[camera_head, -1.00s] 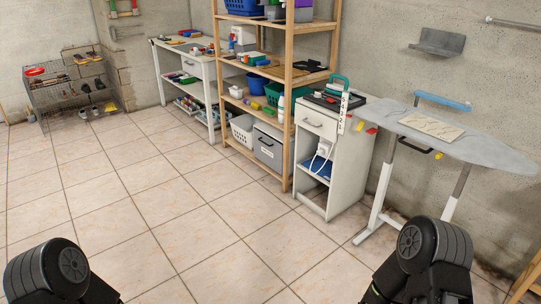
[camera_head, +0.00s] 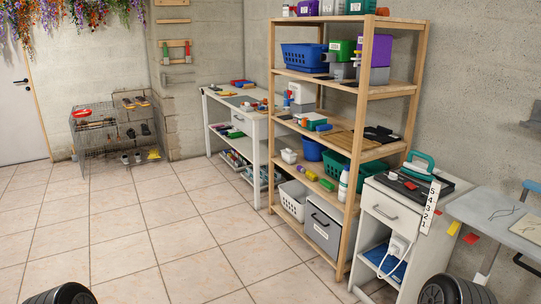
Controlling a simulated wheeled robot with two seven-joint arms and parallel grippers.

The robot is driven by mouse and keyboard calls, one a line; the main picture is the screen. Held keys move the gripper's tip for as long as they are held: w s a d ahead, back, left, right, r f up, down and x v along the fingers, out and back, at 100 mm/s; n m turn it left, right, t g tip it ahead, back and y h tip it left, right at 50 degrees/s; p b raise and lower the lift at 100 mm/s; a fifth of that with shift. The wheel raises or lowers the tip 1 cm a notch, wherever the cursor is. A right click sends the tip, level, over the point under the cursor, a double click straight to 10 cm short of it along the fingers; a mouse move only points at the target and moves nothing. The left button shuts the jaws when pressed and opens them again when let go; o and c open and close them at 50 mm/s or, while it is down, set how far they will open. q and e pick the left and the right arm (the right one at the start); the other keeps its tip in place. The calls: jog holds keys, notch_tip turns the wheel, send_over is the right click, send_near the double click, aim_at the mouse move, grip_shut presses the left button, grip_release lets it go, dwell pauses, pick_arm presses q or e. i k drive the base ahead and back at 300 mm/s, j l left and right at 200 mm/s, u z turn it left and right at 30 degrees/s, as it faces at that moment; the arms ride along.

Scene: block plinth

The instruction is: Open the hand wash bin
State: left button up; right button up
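No thing in view carries a label I can read as the hand wash bin. A grey bin (camera_head: 323,230) with a dark handle on its front stands on the lowest shelf of the wooden rack; it looks shut. A white slatted basket (camera_head: 292,201) stands beside it on the left. A white bottle (camera_head: 343,183) stands one shelf above. Round black parts of my arms show at the bottom left and bottom right edges. Both of my grippers are out of view.
The wooden rack (camera_head: 350,125) holds several baskets and boxes. A wire rack (camera_head: 98,138) stands far left. The tiled floor (camera_head: 150,225) is clear.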

aim_at(326, 232)
jog(key=i+z, duration=0.25)
jog(key=i, duration=0.25)
jog(key=i+j+z, duration=0.2)
jog(key=i, duration=0.35)
jog(key=i+j+z, duration=0.25)
jog(key=i, duration=0.25)
jog(key=i+j+z, duration=0.75)
jog(key=z, duration=0.2)
jog(key=i+j+z, duration=0.25)
jog(key=j+z, duration=0.2)
jog(key=j, duration=0.2)
